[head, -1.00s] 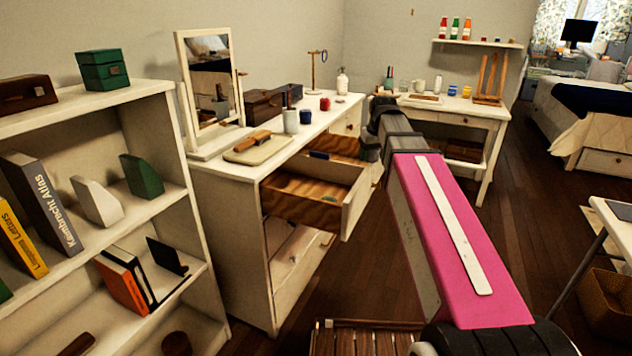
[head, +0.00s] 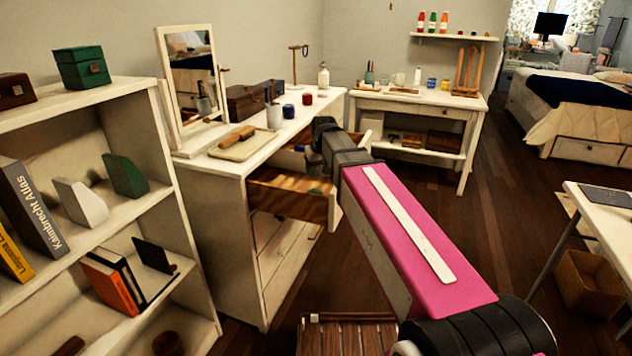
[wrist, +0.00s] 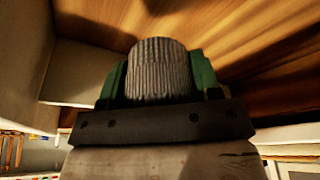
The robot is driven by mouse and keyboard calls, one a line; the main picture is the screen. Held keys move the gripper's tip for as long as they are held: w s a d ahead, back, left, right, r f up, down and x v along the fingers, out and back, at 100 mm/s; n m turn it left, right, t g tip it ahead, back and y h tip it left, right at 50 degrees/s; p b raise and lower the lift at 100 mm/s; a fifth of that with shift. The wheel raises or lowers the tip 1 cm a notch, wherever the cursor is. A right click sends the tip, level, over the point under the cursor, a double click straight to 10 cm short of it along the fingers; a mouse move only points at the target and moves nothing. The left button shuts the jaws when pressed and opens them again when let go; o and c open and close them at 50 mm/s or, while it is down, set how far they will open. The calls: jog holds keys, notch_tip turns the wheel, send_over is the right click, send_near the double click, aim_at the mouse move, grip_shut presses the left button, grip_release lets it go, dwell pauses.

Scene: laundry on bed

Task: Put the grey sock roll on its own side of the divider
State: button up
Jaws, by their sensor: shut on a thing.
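The grey sock roll (wrist: 158,68), ribbed, is in the middle of the wrist view. My gripper (wrist: 159,80) is shut on it, with a green finger on each side. Brown wood-grained surfaces fill the background beyond the roll. In the head view an open drawer (head: 290,194) with a wood-grained side juts from the white dresser (head: 216,210). My arm reaches over the drawer and covers part of it. I cannot make out the divider clearly.
A brush on a tray (head: 240,150), cups and a mirror (head: 192,75) stand on the dresser top. A bookshelf (head: 95,97) is close at left. A slatted wooden piece (head: 345,338) is low in front. Open floor (head: 440,220) lies at right.

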jog(key=shift+f, duration=2.65)
jog(key=o, duration=0.9)
jog(key=shift+f, duration=0.1)
jog(key=v, duration=1.2)
